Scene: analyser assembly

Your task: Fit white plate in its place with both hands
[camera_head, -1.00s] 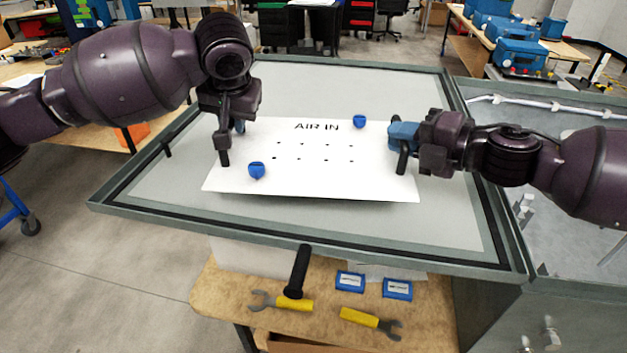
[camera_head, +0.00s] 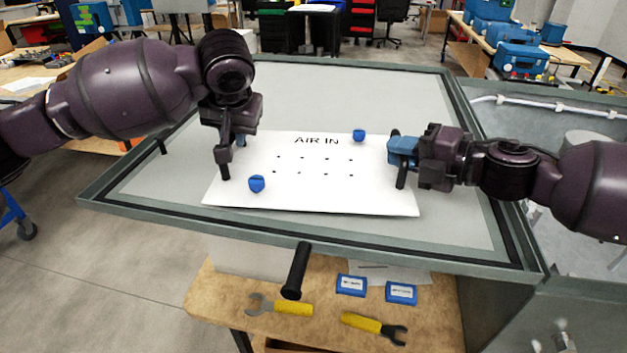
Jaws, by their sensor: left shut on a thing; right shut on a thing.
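The white plate (camera_head: 300,193) carries the print "AIR IN" and rows of small dark holes. It is over the grey panel of the framed table (camera_head: 450,215), close above or on it; I cannot tell which. One blue knob (camera_head: 257,183) is at the plate's near left and another blue knob (camera_head: 359,135) at its far right. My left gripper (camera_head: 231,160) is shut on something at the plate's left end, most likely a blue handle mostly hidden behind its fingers. My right gripper (camera_head: 403,160) is shut on the blue handle (camera_head: 402,146) at the plate's right end.
A raised frame edge (camera_head: 300,236) runs around the panel. A black handle (camera_head: 296,270) sticks out at the front. Below is a wooden shelf (camera_head: 225,290) with two yellow-handled wrenches (camera_head: 293,309) (camera_head: 361,322) and two blue boxes (camera_head: 351,285) (camera_head: 401,292). An open grey bay (camera_head: 560,125) lies to the right.

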